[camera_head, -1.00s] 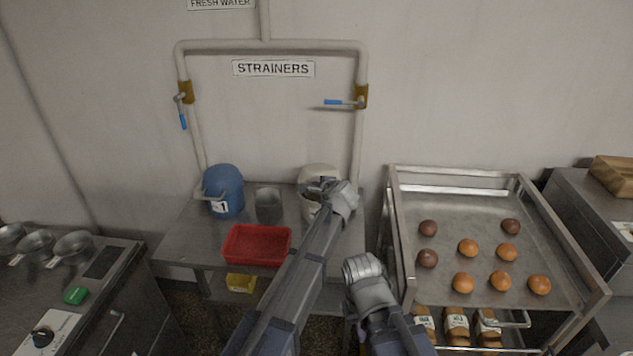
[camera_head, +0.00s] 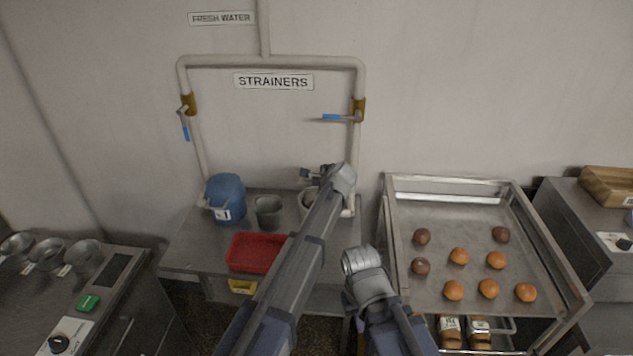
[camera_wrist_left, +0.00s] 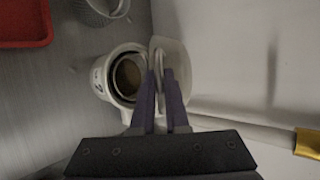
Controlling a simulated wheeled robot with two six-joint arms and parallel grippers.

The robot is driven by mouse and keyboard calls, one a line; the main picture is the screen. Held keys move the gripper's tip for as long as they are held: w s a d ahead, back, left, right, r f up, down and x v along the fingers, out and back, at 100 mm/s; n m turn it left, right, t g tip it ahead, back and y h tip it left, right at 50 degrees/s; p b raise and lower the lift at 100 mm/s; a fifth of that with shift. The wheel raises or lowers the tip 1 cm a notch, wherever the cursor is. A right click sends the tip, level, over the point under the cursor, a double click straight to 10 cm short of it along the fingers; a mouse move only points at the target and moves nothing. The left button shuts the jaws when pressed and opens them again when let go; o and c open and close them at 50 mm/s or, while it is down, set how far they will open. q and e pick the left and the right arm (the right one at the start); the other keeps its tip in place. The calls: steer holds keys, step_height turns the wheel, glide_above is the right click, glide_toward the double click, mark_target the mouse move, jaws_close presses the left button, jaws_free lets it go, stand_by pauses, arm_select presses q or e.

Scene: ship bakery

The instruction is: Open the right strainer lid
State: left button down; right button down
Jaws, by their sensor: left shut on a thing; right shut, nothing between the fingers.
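The right strainer is a white pot (camera_head: 305,204) at the back of the steel table, partly hidden behind my left arm. In the left wrist view the strainer (camera_wrist_left: 103,80) has an uncovered round mouth with brown contents. Its white lid (camera_wrist_left: 178,65) stands tilted open beside the mouth. My left gripper (camera_head: 316,174) is over the strainer. In the left wrist view its purple fingers (camera_wrist_left: 160,75) are shut on the lid's handle. My right gripper (camera_head: 361,343) is low in front of the table, mostly hidden by its wrist, and shut with nothing held.
A blue strainer (camera_head: 226,195), a grey metal cup (camera_head: 268,210) and a red tray (camera_head: 254,252) are on the table. A tray rack (camera_head: 545,250) with round buns stands close on the right. White pipes (camera_head: 357,160) run down the wall behind.

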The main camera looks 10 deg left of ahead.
arm_select(q)
steer(key=c, duration=0.9)
jaws_free()
steer(key=p+v, duration=0.4)
steer(key=v, duration=0.3)
steer(key=shift+s+d+r+p, duration=0.1)
steer(key=shift+s+r+p, duration=0.15)
steer(key=shift+p, duration=0.1)
